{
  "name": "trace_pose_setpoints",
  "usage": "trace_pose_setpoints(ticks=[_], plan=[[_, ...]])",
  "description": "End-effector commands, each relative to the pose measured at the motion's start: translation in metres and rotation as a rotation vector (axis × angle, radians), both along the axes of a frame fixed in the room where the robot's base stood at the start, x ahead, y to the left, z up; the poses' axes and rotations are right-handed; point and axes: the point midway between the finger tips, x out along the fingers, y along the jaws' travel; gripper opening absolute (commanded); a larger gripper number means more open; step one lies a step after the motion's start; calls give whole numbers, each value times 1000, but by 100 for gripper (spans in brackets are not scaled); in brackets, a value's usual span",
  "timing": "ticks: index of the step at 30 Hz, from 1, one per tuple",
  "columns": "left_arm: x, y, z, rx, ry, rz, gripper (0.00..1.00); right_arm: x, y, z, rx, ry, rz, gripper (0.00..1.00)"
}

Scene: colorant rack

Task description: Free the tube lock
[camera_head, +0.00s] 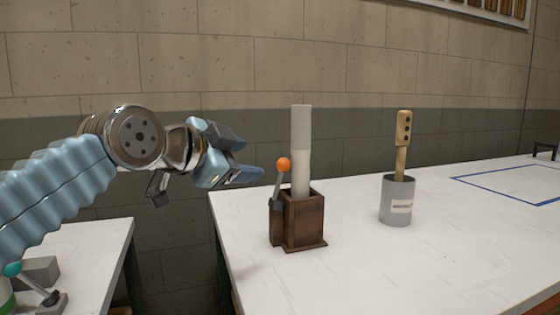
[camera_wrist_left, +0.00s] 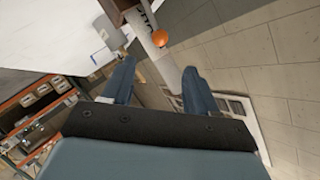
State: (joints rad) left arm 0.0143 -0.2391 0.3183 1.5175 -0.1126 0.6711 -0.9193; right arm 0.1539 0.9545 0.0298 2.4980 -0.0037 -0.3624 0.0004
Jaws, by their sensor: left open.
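A pale grey and white tube (camera_head: 301,150) stands upright in a dark brown wooden holder (camera_head: 305,222) on the white table. A lever with an orange ball knob (camera_head: 283,164) rises from the holder's left side, leaning slightly right. My left gripper (camera_head: 250,178) is open and empty, a little left of the knob and apart from it. In the left wrist view, the orange knob (camera_wrist_left: 160,38) shows beyond the gap between the open fingers (camera_wrist_left: 158,80), with the tube (camera_wrist_left: 150,45) beside it. My right gripper is not in view.
A grey canister (camera_head: 397,205) holding a wooden handle with dark holes (camera_head: 403,140) stands right of the holder. A blue outlined area (camera_head: 515,182) lies on the table (camera_head: 360,270) at far right. A lower-left table carries a teal-knobbed lever (camera_head: 14,270).

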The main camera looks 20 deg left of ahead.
Motion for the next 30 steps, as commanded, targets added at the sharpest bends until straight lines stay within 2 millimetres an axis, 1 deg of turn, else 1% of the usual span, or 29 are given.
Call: trace_pose_setpoints(ticks=[1, 3, 9, 12, 15, 20, 28, 30], plan=[[11, -3, -3, 0, 5, -1, 58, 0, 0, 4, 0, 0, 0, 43], [26, -8, -7, -1, 6, -1, 58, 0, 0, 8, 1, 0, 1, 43], [68, -21, -20, -1, 5, 0, 58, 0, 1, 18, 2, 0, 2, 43], [85, -27, -26, -1, 4, -2, 58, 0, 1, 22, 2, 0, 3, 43], [97, -31, -30, -1, 4, 0, 58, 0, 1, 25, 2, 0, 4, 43], [106, -34, -34, -1, 2, 1, 58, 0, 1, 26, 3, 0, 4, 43], [107, -34, -34, -1, 2, 1, 58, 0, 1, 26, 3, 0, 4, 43], [107, -34, -35, -1, 2, 1, 48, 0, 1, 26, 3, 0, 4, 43]])
